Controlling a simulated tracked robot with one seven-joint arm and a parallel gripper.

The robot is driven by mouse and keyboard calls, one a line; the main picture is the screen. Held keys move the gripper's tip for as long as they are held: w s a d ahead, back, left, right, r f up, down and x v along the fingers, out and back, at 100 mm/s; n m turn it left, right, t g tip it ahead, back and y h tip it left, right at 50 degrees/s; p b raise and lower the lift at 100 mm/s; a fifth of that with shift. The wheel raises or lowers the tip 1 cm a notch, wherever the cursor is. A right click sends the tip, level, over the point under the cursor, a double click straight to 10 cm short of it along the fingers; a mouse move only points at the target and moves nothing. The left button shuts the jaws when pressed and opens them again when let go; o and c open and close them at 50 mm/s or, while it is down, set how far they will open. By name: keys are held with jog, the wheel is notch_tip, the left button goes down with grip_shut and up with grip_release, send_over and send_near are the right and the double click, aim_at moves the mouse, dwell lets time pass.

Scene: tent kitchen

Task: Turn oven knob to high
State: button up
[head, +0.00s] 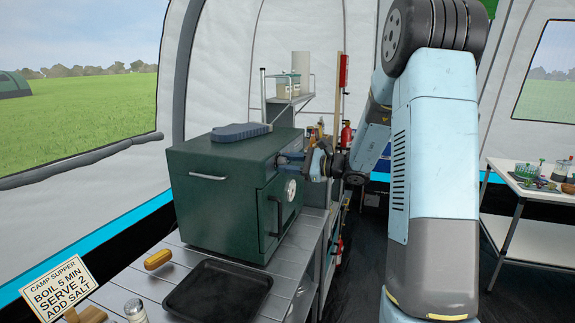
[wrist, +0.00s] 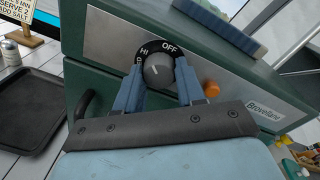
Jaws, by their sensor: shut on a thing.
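The dark green oven (head: 215,180) stands on a slatted metal table. Its grey round knob (wrist: 158,70) sits on a black dial on the silver front panel (wrist: 110,40). In the wrist view the dial reads OFF at upper right and HI at upper left. A pale mark on the knob points roughly up and left, but its exact setting is hard to tell. My gripper (wrist: 157,82) has its blue fingers on either side of the knob and is shut on it. In the head view my gripper (head: 291,160) reaches the oven's upper front, hiding the knob.
A blue-grey item (head: 240,132) lies on top of the oven. The oven door handle (head: 273,215) and round gauge (head: 291,190) are below my gripper. An orange light (wrist: 211,89) is right of the knob. A black tray (head: 210,292) lies in front.

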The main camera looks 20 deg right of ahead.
jog(key=shift+d+n, duration=0.15)
jog(key=shift+n, duration=1.95)
jog(key=o, duration=1)
jog(key=shift+o, duration=0.2)
jog(key=v, duration=1.3)
jog(key=shift+s+d, duration=0.15)
jog(key=shift+s, duration=0.2)
